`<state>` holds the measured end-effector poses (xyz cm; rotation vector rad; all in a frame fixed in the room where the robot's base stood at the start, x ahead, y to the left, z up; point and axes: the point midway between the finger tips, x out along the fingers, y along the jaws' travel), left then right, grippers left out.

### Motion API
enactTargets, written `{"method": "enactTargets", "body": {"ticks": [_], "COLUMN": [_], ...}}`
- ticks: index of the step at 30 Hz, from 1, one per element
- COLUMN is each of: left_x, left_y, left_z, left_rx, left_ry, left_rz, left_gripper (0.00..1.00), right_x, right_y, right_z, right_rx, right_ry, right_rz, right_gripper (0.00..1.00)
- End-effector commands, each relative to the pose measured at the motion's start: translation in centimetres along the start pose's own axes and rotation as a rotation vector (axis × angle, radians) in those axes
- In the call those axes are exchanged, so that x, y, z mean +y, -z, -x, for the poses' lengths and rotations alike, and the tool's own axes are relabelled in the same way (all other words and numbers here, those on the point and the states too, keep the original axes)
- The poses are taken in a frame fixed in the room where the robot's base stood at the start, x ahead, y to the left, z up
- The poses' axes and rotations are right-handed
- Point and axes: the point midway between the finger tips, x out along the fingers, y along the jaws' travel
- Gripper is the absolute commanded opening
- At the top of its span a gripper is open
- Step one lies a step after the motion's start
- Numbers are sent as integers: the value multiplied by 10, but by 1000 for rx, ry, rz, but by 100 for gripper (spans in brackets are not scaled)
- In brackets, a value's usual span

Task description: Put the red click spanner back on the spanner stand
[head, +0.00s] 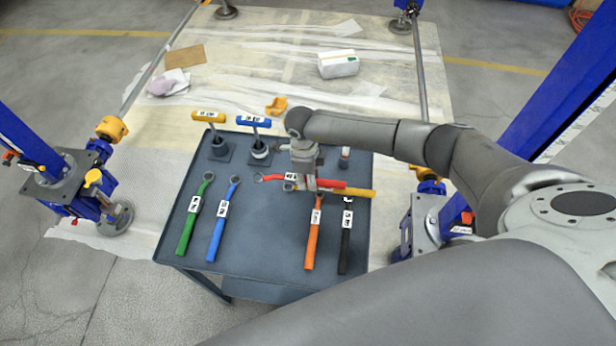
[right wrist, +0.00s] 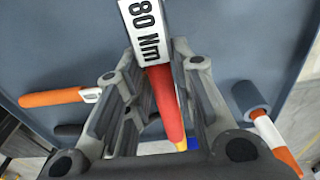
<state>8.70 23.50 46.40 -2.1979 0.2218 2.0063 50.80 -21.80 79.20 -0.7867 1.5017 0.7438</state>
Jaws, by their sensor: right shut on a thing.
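The red click spanner (head: 333,183) has a ring head at its left end and a white label, and it lies crosswise to the picture over the grey trolley top. My right gripper (head: 303,183) is shut on it near the label. In the right wrist view, the red spanner (right wrist: 166,104) passes between the two fingers, with a white "80 Nm" label (right wrist: 145,30) above. I cannot tell whether the spanner touches the top. I cannot tell which item is the spanner stand; the arm hides part of the back right of the trolley. My left gripper is not in view.
Green (head: 189,222), blue (head: 219,228), orange (head: 313,236) and black (head: 345,240) spanners lie lengthwise on the trolley (head: 270,255). Yellow (head: 209,117) and blue (head: 253,122) T-handles stand at the back. The front middle is clear.

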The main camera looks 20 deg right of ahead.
Motion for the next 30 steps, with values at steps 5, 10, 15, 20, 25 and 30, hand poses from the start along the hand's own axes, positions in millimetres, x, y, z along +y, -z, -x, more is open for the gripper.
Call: {"method": "enactTargets", "body": {"ticks": [5,10,15,20,25,30], "left_x": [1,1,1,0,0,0], "left_y": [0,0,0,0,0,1], "left_z": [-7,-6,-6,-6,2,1], "left_rx": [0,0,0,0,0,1], "left_ry": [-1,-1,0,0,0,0], "left_rz": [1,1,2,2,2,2], "left_gripper": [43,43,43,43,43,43], "right_x": [-1,0,0,0,0,-2], "right_y": [-1,0,0,0,0,0], "right_z": [-5,-5,-5,-5,3,21], "right_rx": [-2,-1,-1,0,0,-4], "right_ry": [2,0,0,0,0,4], "right_rz": [0,0,0,0,0,2], "right_gripper": [0,40,46,46,46,46]}}
